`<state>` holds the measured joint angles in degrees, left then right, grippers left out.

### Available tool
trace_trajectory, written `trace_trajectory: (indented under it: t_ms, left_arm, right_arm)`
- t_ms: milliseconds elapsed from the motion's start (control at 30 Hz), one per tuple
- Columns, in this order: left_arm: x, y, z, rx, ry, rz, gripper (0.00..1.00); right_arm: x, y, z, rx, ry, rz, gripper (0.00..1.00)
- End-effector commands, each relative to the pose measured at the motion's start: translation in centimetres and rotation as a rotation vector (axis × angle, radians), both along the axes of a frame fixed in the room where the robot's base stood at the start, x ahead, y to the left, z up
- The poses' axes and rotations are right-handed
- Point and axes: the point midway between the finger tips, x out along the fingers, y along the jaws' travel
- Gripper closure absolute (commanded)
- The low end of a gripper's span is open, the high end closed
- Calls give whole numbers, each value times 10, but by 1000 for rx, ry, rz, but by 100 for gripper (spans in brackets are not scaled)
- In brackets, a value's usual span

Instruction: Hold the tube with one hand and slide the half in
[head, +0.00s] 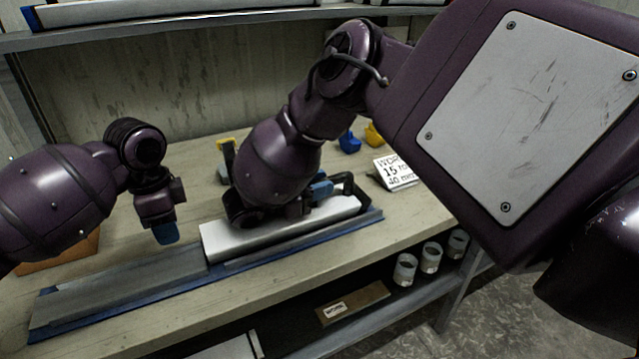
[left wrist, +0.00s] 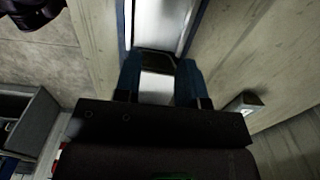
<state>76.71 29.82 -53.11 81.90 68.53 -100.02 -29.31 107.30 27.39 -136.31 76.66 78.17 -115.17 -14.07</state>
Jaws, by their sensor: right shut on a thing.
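A long grey tube (head: 130,276) lies along a blue-edged tray (head: 55,328) on the bench at the left. A white half liner (head: 285,230) lies along the right part of the tray, its left end close to the tube's right end; I cannot tell whether one is inside the other. My left gripper (head: 165,232) points down just above and behind the tube; its blue fingers are apart in the left wrist view (left wrist: 160,72), with a pale surface beyond them. My right gripper (head: 322,192) is shut on the white half; its fingers are partly hidden by my arm.
An orange-brown board (head: 62,252) lies at the left. Several cups (head: 405,270) and a cardboard box (head: 352,303) are on the lower shelf.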

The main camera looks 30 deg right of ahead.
Motion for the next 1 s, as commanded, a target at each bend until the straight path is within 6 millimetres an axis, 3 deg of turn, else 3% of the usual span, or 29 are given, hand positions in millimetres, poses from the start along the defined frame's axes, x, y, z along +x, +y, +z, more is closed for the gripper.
trace_trajectory:
  t_ms: [433,467,633,1000]
  left_arm:
    - [0,0,11,0,1,0,63]
    - [0,0,10,0,1,0,63]
    - [0,0,11,0,1,0,63]
    - [0,0,11,0,0,0,63]
  right_arm:
    - [0,0,-2,1,1,0,100]
    - [0,0,-2,1,1,0,70]
    - [0,0,-1,1,1,0,45]
    - [0,6,0,0,0,2,45]
